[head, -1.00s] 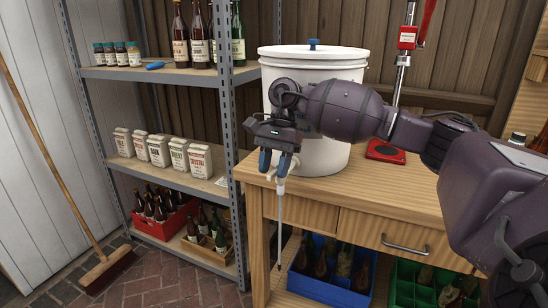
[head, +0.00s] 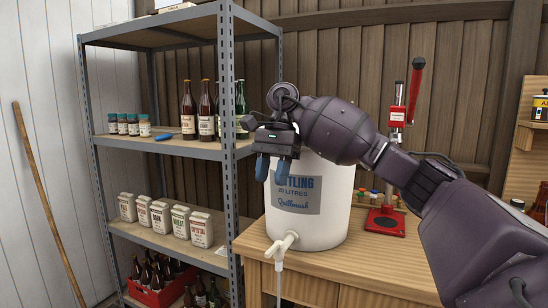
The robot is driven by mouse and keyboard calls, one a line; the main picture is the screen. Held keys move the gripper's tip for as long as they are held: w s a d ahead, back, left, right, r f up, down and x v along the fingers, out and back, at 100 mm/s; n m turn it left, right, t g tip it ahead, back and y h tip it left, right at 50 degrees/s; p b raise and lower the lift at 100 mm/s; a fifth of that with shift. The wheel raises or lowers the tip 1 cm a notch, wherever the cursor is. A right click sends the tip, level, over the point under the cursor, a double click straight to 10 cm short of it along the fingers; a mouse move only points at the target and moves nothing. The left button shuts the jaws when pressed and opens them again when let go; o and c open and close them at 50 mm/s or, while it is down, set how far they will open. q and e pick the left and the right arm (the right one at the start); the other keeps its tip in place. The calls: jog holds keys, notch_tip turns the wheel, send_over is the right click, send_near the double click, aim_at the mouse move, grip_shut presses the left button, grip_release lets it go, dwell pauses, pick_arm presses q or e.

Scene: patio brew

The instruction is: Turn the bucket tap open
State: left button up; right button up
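The white bucket (head: 335,205) stands upright on the wooden bench, with a grey label reading "BOTTLING". Its white tap (head: 283,246) sticks out low on the front, with a pale tube (head: 278,284) hanging down from it. I cannot tell from the tap's small shape whether it is open or closed. My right gripper (head: 273,171) is in front of the bucket's left side, at label height, above the tap and apart from it. Its two blue-tipped fingers point down with an empty gap between them. My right arm hides the bucket's upper part. My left gripper is out of view.
The bench top (head: 375,262) is clear in front of the bucket. A red bottle capper (head: 386,220) with several bottle caps stands to its right. A metal shelf (head: 190,148) with bottles, jars and white bags stands close on the left, its post near my gripper.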

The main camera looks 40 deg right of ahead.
notch_tip(320, 180, up, 3)
dwell(0.4)
dwell(0.3)
